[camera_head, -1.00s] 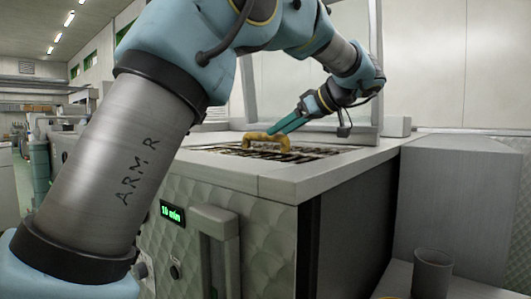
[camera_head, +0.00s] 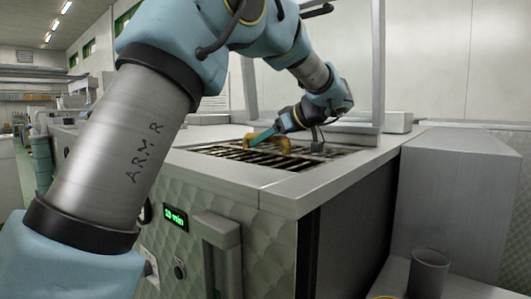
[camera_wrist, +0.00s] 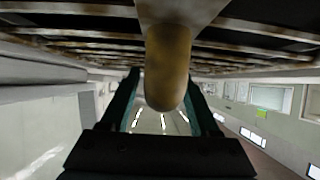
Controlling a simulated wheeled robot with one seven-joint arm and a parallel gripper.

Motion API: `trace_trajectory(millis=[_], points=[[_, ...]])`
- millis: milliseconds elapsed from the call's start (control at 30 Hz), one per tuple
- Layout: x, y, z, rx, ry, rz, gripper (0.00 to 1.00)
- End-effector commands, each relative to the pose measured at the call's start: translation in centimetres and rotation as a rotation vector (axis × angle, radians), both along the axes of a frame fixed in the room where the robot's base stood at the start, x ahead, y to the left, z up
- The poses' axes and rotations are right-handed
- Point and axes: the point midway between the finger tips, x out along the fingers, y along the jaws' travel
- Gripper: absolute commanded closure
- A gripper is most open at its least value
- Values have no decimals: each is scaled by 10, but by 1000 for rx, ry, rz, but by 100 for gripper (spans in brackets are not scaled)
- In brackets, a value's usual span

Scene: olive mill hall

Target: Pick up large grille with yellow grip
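The large grille (camera_head: 235,153), a frame of dark, rusty bars, lies in the top of the machine. Its arched yellow grip (camera_head: 285,143) stands on it. My gripper (camera_head: 262,136) is at this grip, reaching in from the right with teal fingers. In the wrist view the grip (camera_wrist: 167,80) lies between the two spread fingers (camera_wrist: 163,95), with a narrow gap on its left side; contact on the right cannot be told. The gripper looks open. The grille bars (camera_wrist: 90,42) cross the top of that view.
The pale counter rim (camera_head: 285,198) surrounds the grille. A metal upright (camera_head: 378,70) and a grey box (camera_head: 390,121) stand behind it. A grey cup (camera_head: 429,270) stands on a lower surface at right. A green display (camera_head: 175,217) is on the front panel.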

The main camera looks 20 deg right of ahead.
Motion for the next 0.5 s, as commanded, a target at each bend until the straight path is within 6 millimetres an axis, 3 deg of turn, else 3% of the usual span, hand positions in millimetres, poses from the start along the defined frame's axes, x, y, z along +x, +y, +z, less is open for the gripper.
trace_trajectory(millis=[67, 500], points=[[0, 0, 0, 0, 0, 0, 48], [0, 0, 0, -1, 0, 0, 98]])
